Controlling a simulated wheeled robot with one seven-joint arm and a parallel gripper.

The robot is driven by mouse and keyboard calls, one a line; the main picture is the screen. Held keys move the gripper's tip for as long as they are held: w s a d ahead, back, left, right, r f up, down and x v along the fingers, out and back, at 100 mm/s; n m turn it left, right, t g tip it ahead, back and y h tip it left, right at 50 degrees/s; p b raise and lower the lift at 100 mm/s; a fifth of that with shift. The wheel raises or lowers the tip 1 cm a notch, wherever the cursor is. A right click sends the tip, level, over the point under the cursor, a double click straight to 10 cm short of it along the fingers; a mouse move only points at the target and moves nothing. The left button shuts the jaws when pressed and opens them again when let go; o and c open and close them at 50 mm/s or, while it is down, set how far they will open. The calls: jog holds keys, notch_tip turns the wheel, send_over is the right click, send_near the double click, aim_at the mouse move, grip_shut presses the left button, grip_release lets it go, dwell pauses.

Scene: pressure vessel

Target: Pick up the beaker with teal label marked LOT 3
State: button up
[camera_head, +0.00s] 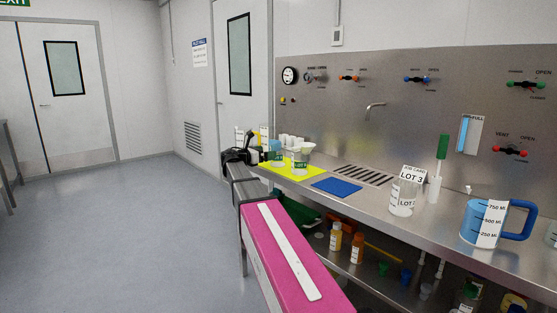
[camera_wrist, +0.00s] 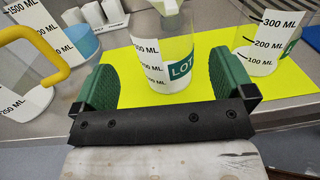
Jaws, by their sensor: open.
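A clear beaker (camera_wrist: 163,72) stands upright on a yellow mat (camera_wrist: 121,90), between my gripper's fingers in the wrist view. Its teal label reads LOT; the number is not visible. My gripper (camera_wrist: 161,65) is open, with one green finger pad on each side of the beaker and a gap visible. In the head view my gripper (camera_head: 243,154) is at the bench's left end, by the beakers (camera_head: 300,160) on the yellow mat.
A yellow-handled jug (camera_wrist: 25,80) stands left of my gripper, close to the left finger. A blue mat (camera_head: 336,187), a clear container (camera_head: 403,200) with a LOT 3 card, and a blue-handled jug (camera_head: 480,222) stand farther right on the steel bench.

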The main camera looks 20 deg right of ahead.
aim_at(278, 150)
jog(key=shift+x, duration=3.55)
jog(key=shift+s, duration=0.2)
jog(key=c, duration=0.9)
